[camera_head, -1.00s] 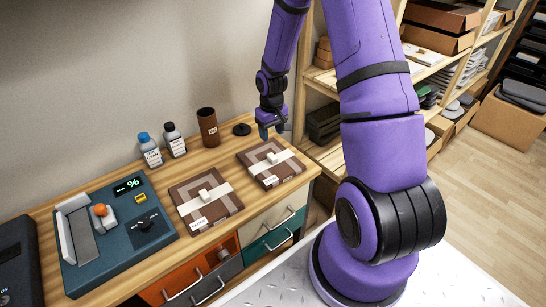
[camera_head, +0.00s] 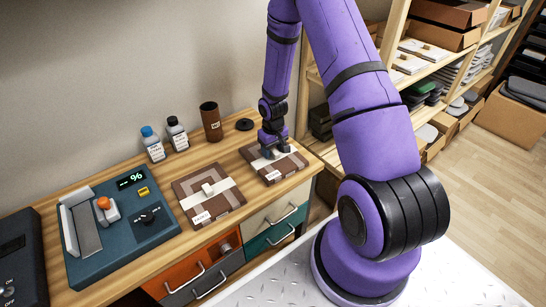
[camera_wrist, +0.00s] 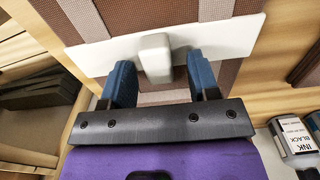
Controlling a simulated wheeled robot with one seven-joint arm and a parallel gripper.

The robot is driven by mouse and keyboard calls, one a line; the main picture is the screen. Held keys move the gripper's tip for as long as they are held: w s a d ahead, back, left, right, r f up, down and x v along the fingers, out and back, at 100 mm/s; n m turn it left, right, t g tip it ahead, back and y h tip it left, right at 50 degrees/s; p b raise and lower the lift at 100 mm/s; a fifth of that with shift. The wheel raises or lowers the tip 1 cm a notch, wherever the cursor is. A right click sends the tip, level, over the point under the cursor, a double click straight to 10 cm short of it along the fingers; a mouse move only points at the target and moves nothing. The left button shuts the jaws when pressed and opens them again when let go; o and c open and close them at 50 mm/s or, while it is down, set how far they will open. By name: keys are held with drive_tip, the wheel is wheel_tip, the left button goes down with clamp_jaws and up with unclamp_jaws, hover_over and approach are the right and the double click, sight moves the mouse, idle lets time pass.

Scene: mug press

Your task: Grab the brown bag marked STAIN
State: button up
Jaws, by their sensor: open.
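Two flat brown square pieces with paler bands, each with a white strip and a small white knob, lie on the wooden bench. The right brown piece (camera_head: 291,164) is under my gripper (camera_head: 274,152); the left brown piece (camera_head: 225,203) is nearer the dial unit. Both carry small white tags that I cannot read, so I cannot tell which is marked STAIN. In the wrist view my open gripper (camera_wrist: 162,78) has its blue fingers on either side of the right piece's white knob (camera_wrist: 153,50), with gaps visible. The fingers partly cover the white strip (camera_wrist: 225,38).
A brown cup (camera_head: 211,122), a black disc (camera_head: 244,124), a blue-capped bottle (camera_head: 152,146) and a black-capped bottle (camera_head: 177,134) stand along the back. Shelving (camera_head: 400,80) stands right of the bench.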

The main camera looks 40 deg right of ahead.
drive_tip(key=shift+f, duration=0.15)
clamp_jaws()
